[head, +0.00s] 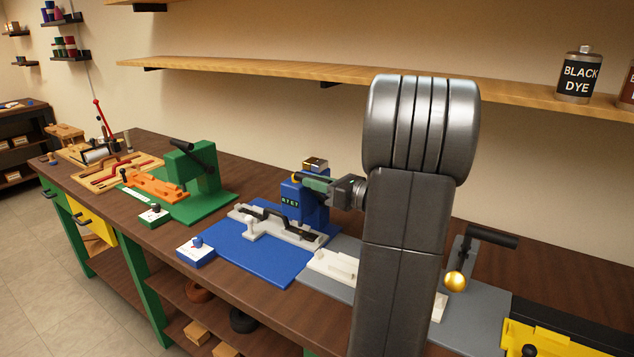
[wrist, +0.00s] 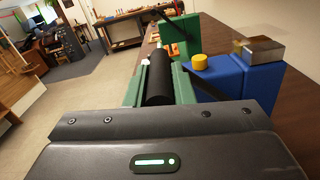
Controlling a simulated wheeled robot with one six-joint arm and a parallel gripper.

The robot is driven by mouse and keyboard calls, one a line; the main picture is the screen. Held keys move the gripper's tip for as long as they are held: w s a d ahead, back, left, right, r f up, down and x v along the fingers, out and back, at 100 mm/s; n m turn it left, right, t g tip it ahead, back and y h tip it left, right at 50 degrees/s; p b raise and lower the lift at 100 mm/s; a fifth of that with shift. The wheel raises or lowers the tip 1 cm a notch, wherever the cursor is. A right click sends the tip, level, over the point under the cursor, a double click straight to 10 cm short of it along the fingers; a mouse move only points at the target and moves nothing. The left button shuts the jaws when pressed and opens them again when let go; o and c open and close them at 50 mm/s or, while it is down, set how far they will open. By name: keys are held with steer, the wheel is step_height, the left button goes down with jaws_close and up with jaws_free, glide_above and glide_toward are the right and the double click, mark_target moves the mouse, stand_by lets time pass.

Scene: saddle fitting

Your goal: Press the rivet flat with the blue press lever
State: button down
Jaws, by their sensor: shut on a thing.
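The blue press (head: 316,216) stands at the back of a blue base plate (head: 235,255) on the bench; it also shows at the right in the wrist view (wrist: 220,82). My gripper (head: 308,182) is beside the top of the press. In the wrist view its green fingers (wrist: 161,82) are closed on the press lever's black grip (wrist: 160,75). The lever's arm is mostly hidden by my gripper. A pale fixture (head: 280,228) with a black strap (head: 268,216) lies on the base plate in front of the press. I cannot make out the rivet.
A green press (head: 190,180) stands to the left. A grey station with a black-handled lever (head: 490,237) is at right, partly behind my arm. A wooden shelf (head: 240,72) runs above.

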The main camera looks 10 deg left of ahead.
steer(key=shift+w+d+r+m+p, duration=0.15)
steer(key=shift+w+r+m+p, duration=0.4)
steer(key=shift+p, duration=0.5)
steer(key=shift+s, duration=0.1)
steer(key=c, duration=1.3)
jaws_free()
steer(key=shift+o, duration=0.2)
steer(key=shift+d+f, duration=0.1)
steer(key=shift+d, duration=0.05)
steer(key=b+v, duration=0.1)
steer(key=v, duration=0.6)
steer(key=shift+d, duration=0.15)
